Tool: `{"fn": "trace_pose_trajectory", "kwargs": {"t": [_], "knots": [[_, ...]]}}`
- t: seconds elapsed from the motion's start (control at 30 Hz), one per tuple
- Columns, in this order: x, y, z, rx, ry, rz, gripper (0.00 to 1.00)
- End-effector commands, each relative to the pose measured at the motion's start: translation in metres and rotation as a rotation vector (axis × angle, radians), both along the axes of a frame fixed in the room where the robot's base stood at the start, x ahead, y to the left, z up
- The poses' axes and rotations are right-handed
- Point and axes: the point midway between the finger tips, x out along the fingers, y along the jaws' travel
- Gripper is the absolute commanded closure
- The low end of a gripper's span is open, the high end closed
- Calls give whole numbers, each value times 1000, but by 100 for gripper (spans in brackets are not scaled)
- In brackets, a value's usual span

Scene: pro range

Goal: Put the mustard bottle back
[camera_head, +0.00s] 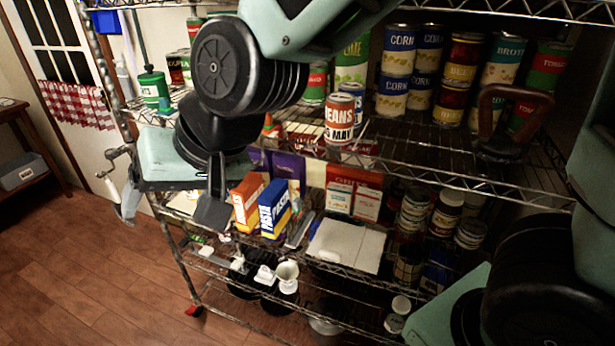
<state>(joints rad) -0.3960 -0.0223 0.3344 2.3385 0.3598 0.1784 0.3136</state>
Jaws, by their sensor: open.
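I cannot make out a mustard bottle for certain. A small bottle with an orange tip (270,128) stands on the wire shelf just right of my arm, partly hidden; I cannot tell what it is. My gripper (211,203) points down at the left front of the rack, in front of the shelves and left of the pasta boxes. It is open, with nothing visible in it. My dark wrist and arm hide part of the upper shelf behind them.
The wire rack (465,184) holds several corn cans (397,50), a beans can (339,120) near the front edge, an orange pasta box (246,203) and a blue pasta box (273,209). A cast-iron press (510,125) stands at right. Wooden floor (90,265) is clear at left.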

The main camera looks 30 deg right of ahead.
Motion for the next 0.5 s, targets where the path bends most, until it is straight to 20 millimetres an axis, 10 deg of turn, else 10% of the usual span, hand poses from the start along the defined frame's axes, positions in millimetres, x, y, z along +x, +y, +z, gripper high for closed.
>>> {"fn": "trace_pose_trajectory", "kwargs": {"t": [0.2,0.5], "knots": [[-111,-77,-67,-429,201,440,23],[-142,-109,-79,-556,278,582,23]]}}
